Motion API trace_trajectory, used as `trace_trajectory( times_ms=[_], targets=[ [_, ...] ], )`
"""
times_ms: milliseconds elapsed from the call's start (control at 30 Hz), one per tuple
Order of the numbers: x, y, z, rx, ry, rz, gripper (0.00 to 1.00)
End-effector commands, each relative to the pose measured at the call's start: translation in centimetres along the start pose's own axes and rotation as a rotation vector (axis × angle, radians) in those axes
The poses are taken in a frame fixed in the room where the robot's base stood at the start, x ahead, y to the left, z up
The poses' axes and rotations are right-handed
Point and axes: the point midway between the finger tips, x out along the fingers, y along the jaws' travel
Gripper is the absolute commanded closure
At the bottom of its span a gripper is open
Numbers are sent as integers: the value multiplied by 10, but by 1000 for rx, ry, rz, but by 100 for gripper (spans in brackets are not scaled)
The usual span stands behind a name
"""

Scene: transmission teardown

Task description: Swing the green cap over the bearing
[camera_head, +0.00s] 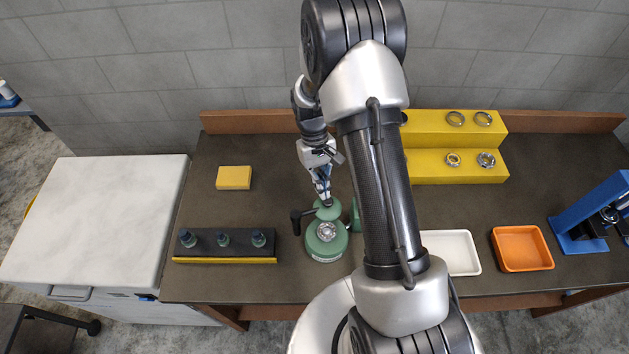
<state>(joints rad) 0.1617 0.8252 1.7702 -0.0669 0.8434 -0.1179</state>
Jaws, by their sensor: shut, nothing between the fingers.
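The green housing (325,247) stands on the dark bench near the picture's middle. A metal bearing (326,232) sits in its top and is uncovered. The green cap (327,212) is at the back of the housing, beside the bearing and not over it. A black handle (299,218) sticks out to the left of it. Another green part (355,215) shows at the right, partly hidden by my arm. My gripper (327,202) is shut and empty, pointing down at the green cap. I cannot tell whether the fingertips touch it.
A black rack (205,243) with several small parts stands left, a yellow block (234,178) behind it. A yellow stepped stand (440,125) holds rings at the back right. A white tray (458,250), an orange tray (523,248) and a blue press (590,215) are right.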

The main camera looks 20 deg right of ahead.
Motion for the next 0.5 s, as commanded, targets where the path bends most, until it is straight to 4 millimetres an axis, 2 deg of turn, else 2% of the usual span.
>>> trace_trajectory(
  times_ms=[500],
  targets=[
    [12, 3, 40, 419, -1, -130, 100]
  ],
)
